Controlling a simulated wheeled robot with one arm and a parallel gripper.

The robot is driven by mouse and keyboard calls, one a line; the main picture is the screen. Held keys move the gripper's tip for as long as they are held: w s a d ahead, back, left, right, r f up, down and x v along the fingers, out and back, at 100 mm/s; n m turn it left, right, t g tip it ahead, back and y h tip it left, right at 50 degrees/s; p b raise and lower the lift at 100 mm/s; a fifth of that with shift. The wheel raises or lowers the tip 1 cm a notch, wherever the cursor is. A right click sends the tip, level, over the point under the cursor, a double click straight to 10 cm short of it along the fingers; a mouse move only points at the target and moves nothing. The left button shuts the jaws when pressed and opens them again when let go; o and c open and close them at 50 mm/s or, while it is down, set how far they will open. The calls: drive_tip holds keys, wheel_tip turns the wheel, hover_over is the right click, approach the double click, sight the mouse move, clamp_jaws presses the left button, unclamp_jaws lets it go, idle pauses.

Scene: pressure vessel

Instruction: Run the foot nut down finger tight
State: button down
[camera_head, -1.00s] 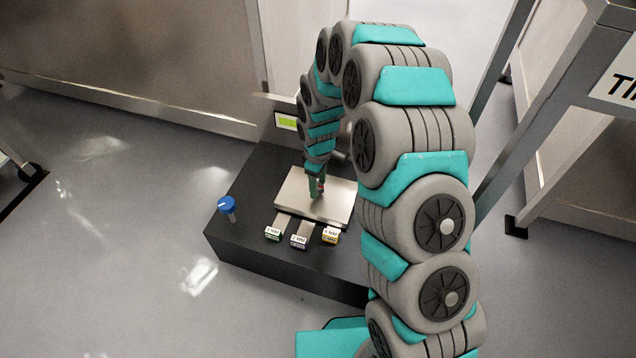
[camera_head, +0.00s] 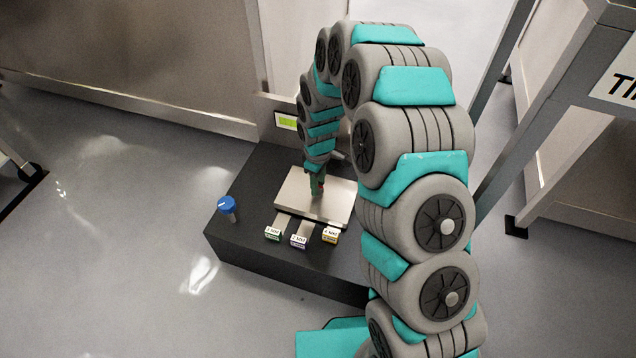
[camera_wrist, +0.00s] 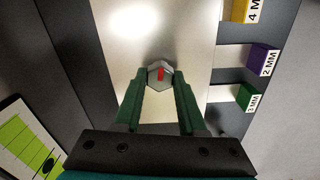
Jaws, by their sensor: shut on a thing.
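The foot nut (camera_wrist: 160,77) is a grey hexagonal piece with a red mark on top, seen in the wrist view over the pale metal plate (camera_wrist: 180,28). My gripper (camera_wrist: 159,88) has its two green fingers shut on the nut's sides. In the head view my gripper (camera_head: 317,188) points down at the middle of the plate (camera_head: 290,203), and the fingers largely hide the nut. What lies under the nut is hidden.
Green (camera_head: 273,234), purple (camera_head: 299,241) and yellow (camera_head: 331,235) labelled blocks sit along the plate's front edge. A blue-capped tool (camera_head: 227,208) stands on the dark base at left. A green-lit display (camera_head: 286,121) is behind.

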drive_tip(key=m, duration=0.4)
drive_tip(key=shift+m, duration=0.3)
drive_tip(key=m, duration=0.5)
drive_tip(key=shift+m, duration=0.3)
drive_tip(key=shift+c, duration=2.4)
unclamp_jaws()
wheel_tip(320, 180, up, 7)
drive_tip(key=shift+r, duration=0.4)
